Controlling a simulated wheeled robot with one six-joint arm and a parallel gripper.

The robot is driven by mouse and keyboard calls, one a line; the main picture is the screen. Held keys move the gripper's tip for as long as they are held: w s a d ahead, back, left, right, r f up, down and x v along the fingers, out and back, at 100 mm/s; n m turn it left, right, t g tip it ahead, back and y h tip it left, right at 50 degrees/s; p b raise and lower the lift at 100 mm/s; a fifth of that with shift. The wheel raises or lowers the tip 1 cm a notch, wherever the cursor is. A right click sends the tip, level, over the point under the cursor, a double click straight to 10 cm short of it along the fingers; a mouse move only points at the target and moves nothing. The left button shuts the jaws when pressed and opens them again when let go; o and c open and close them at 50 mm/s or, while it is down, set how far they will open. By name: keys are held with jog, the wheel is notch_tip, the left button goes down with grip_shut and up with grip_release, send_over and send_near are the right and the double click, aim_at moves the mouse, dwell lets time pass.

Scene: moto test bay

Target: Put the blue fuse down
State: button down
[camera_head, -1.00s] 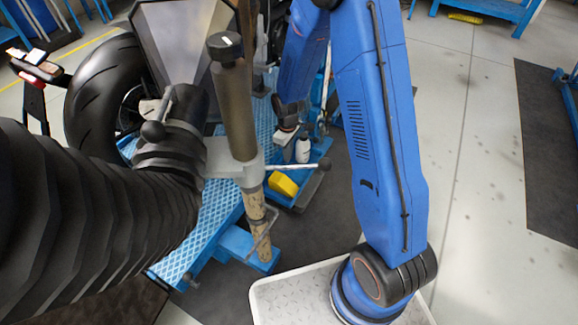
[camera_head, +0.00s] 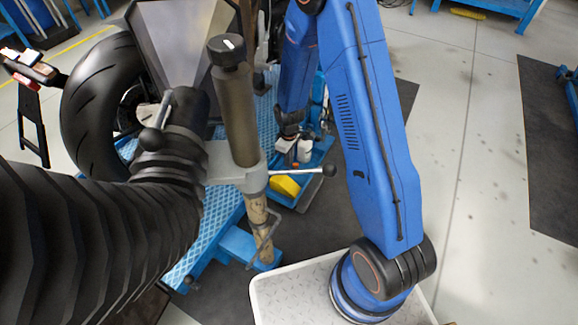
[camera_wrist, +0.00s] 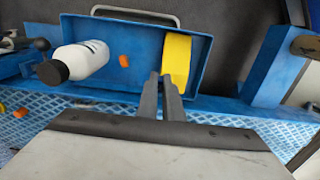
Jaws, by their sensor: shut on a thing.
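My gripper (camera_wrist: 161,79) shows in the wrist view as two dark fingers close together, shut, with tips over the blue tray (camera_wrist: 106,25). The blue fuse cannot be made out; whatever is between the fingers is hidden. The fingertips overlap the left edge of a yellow piece (camera_wrist: 177,60) in the tray; I cannot tell whether they touch it. In the head view my gripper is too small and covered to read, near the far end of my blue arm.
A white bottle with a black cap (camera_wrist: 84,62) lies left of my fingers, with a small orange piece (camera_wrist: 124,61) between. A blue checkered platform (camera_wrist: 90,111) runs alongside the tray. A motorcycle tyre (camera_head: 92,115) and a clamp post (camera_head: 235,120) stand left of my arm.

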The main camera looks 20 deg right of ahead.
jog(key=shift+f, duration=1.9)
jog(key=shift+f, duration=0.6)
jog(key=c, duration=1.9)
grip_release()
